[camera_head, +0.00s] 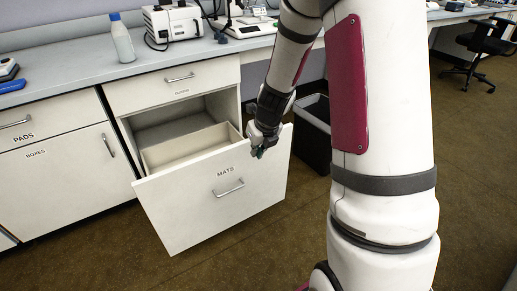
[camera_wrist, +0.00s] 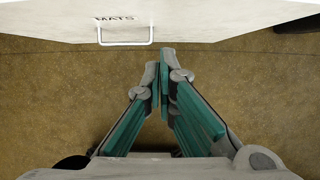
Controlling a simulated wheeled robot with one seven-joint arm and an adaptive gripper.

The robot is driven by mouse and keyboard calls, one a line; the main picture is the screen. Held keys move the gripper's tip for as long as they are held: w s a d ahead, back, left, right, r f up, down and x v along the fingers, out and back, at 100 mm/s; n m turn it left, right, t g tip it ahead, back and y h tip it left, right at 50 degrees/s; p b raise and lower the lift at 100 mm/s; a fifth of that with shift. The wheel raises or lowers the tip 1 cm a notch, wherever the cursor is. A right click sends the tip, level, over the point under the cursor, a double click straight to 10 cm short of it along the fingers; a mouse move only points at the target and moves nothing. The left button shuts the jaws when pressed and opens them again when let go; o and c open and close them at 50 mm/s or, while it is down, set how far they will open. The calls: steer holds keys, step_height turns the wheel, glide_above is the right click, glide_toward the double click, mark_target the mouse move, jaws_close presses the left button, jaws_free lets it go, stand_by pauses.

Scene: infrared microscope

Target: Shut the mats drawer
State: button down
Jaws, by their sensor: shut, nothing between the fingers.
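The mats drawer (camera_head: 190,207) stands open, pulled well out of the cabinet below a shut upper drawer. Its white front carries the label MATS and a metal bar handle (camera_head: 229,188). The handle also shows at the top of the wrist view (camera_wrist: 125,36). My gripper (camera_head: 258,153) is near the top right part of the drawer front. In the wrist view my gripper (camera_wrist: 163,65) has its fingertips together, empty, below and to the right of the handle, over the brown floor. I cannot tell if it touches the front.
A pads drawer (camera_head: 40,122) and a boxes door (camera_head: 70,170) are shut at left. A dark bin (camera_head: 312,135) stands right of the drawer. A bottle (camera_head: 122,40) and instruments stand on the counter (camera_head: 75,65). The floor before the drawer is clear.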

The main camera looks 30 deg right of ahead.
mark_target(248, 147)
steer(key=w, duration=0.1)
steer(key=w+f+b, duration=0.1)
steer(key=w, duration=0.1)
steer(key=w+f, duration=0.1)
steer(key=w, duration=0.1)
steer(key=shift+f, duration=0.25)
